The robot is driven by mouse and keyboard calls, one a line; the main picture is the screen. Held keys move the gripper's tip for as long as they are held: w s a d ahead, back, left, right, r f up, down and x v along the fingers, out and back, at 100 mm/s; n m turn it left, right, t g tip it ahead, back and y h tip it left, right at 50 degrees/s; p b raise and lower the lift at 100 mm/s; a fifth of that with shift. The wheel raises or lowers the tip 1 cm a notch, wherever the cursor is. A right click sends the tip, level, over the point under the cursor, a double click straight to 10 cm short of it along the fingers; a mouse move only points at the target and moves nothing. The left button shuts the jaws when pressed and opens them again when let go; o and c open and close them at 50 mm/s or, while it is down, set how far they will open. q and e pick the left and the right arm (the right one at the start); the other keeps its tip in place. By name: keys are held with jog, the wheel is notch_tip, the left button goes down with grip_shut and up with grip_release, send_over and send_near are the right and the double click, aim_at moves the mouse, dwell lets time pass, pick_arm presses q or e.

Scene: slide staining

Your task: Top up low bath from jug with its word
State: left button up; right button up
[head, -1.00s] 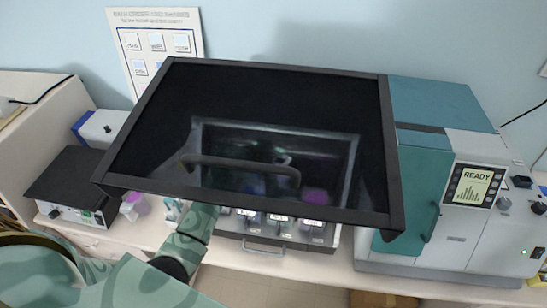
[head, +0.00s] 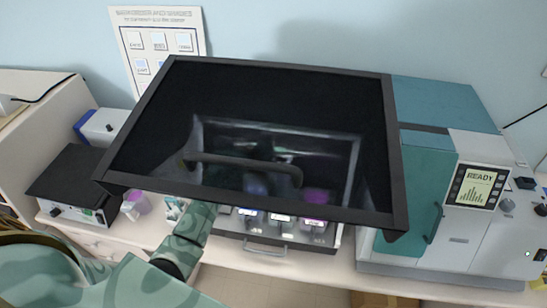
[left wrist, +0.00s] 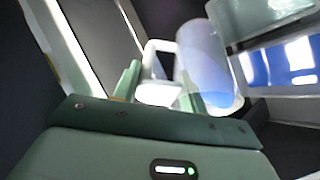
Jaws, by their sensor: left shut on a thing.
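In the left wrist view my left gripper (left wrist: 160,88) is shut on the white handle (left wrist: 155,60) of a clear jug (left wrist: 205,50). Pale blue liquid shows in the jug's lower part. The jug is beside a clear vessel with deep blue contents (left wrist: 290,62); I cannot tell whether they touch. In the head view my left arm reaches under the raised dark hood (head: 250,110), and the gripper and jug show only as blurs through it. Several labelled baths (head: 283,220) stand in a row under the hood's front edge. My right gripper is not in view.
A teal and white machine (head: 440,200) reading READY stands at the right. A black-topped box (head: 68,178) and a small cup with purple contents (head: 135,205) are at the left. A poster (head: 160,45) is on the wall behind. The hood's handle (head: 240,165) faces me.

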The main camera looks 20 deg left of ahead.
pick_arm(q)
jog(key=shift+s+a+f+t+b, duration=0.1)
jog(key=shift+s+a+t+b, duration=0.05)
jog(key=shift+t+b, duration=0.2)
dwell(0.8)
jog(key=shift+s+a+f+n+t+h+b, duration=0.3)
jog(key=shift+h+b, duration=0.3)
jog(key=shift+b, duration=0.3)
jog(key=shift+r, duration=0.2)
dwell(0.4)
jog(key=shift+s+a+f+t+h+b, duration=0.25)
jog(key=shift+t+b, duration=0.3)
jog(key=shift+b, duration=0.8)
dwell(0.4)
